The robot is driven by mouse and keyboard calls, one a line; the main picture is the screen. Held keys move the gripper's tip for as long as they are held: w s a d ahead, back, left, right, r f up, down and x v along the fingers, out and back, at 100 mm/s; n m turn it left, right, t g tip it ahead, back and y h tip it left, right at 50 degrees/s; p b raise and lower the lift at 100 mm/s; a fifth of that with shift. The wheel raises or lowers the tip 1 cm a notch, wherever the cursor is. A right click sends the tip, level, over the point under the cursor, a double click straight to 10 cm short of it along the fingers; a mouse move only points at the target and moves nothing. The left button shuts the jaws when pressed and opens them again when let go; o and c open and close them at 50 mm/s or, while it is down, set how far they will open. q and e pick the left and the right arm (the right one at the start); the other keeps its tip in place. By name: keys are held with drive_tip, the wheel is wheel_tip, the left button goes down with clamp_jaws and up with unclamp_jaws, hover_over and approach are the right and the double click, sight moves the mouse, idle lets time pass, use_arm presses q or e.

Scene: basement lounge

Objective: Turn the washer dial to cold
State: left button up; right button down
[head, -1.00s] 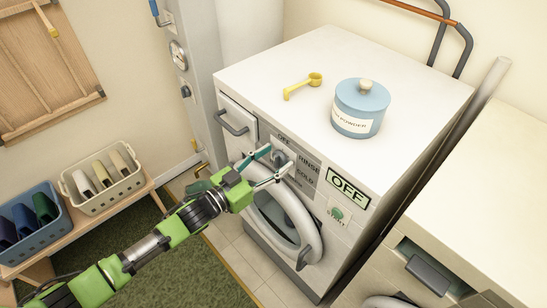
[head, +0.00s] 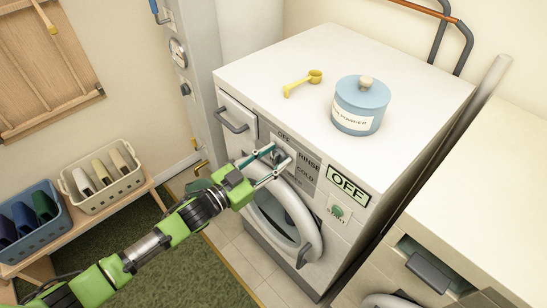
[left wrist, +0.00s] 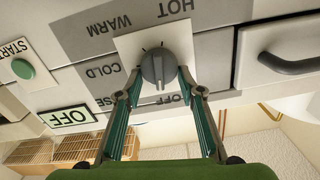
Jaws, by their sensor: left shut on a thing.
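The white washer (head: 300,65) has a dial (head: 281,158) on its front panel, between the drawer and the OFF display. In the left wrist view the grey dial (left wrist: 158,66) sits on a white square plate, upside down to me. HOT, WARM, COLD and OFF labels surround it, and another label is partly hidden by a finger. The dial's ridge appears to line up with the OFF side; its exact pointing is hard to tell. My left gripper (head: 280,157) is shut on the dial, one finger on each side. My right gripper is not in view.
The washer's display (head: 348,184) reads OFF, with a green START button (head: 337,213) below. A blue powder jar (head: 360,107) and a yellow scoop (head: 302,83) stand on top. A second machine (head: 480,190) is at the right. Baskets (head: 100,182) sit on a bench at the left.

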use_arm(q)
drive_tip(key=m, duration=0.2)
drive_tip(key=m+b, duration=0.1)
drive_tip(key=m, duration=0.1)
drive_tip(key=shift+s+d+f, duration=0.15)
drive_tip(key=shift+s+d, duration=0.05)
drive_tip(key=m, duration=0.2)
drive_tip(key=m+b, duration=0.1)
drive_tip(key=m, duration=0.2)
drive_tip(key=shift+s+d+f, duration=0.1)
drive_tip(key=shift+f, duration=0.05)
drive_tip(key=m, duration=0.1)
drive_tip(key=m+b, duration=0.1)
drive_tip(key=m, duration=0.1)
drive_tip(key=m+b, duration=0.1)
drive_tip(key=shift+s+d+f+m, duration=0.1)
drive_tip(key=shift+f+m, duration=0.15)
drive_tip(key=shift+m, duration=0.05)
drive_tip(key=shift+f+m+b, duration=0.2)
drive_tip(key=shift+m+b, duration=0.45)
drive_tip(key=shift+m, duration=1.55)
drive_tip(key=o, duration=1.1)
drive_tip(key=shift+c, duration=0.2)
